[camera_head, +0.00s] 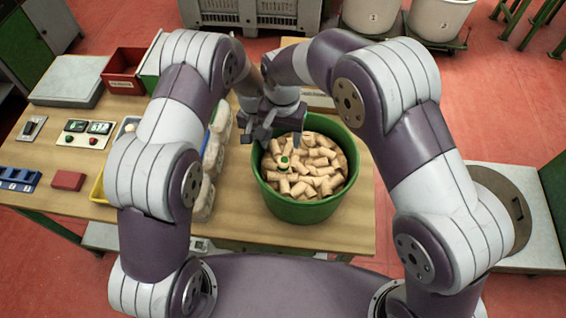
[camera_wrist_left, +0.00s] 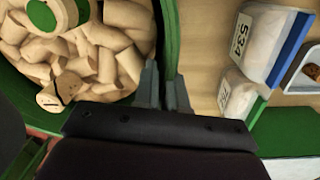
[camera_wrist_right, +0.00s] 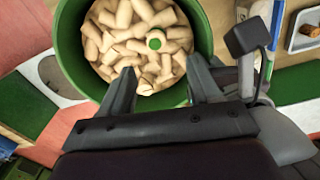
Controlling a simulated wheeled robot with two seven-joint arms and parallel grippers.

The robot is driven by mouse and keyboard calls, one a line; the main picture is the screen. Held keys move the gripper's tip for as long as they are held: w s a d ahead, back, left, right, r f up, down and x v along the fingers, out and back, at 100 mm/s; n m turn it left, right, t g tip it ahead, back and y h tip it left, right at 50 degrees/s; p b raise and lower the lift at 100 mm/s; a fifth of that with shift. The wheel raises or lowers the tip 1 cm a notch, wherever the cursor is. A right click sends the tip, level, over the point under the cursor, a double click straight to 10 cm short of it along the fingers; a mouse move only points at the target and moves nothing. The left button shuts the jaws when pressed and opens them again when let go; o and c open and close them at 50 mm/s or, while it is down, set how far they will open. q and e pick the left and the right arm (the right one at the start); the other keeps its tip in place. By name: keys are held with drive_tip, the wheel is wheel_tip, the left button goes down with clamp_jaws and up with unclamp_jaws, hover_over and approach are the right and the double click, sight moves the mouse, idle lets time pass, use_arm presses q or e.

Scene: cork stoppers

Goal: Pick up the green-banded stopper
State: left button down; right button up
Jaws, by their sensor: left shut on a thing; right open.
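The green-banded stopper (camera_head: 284,160) lies on top of the heap of plain cork stoppers in the green tub (camera_head: 305,212). Its green end faces up in the right wrist view (camera_wrist_right: 155,43). In the left wrist view the stopper (camera_wrist_left: 52,16) is at the upper left, apart from the fingers. My left gripper (camera_wrist_left: 165,76) is shut on the tub's rim, one finger inside and one outside. My right gripper (camera_wrist_right: 163,74) is open and empty above the tub, with the stopper beyond its fingertips.
Bags of stoppers (camera_head: 204,198) stand left of the tub. A red bin (camera_head: 124,70), a grey scale (camera_head: 70,80), a red block (camera_head: 68,181) and a blue rack (camera_head: 18,179) are farther left. Bare wood (camera_head: 235,215) shows at the table's front.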

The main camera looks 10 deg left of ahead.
sight(283, 160)
drive_tip(key=f, duration=1.1)
drive_tip(key=shift+s+d, duration=0.15)
drive_tip(key=shift+s, duration=0.15)
drive_tip(key=c, duration=1.1)
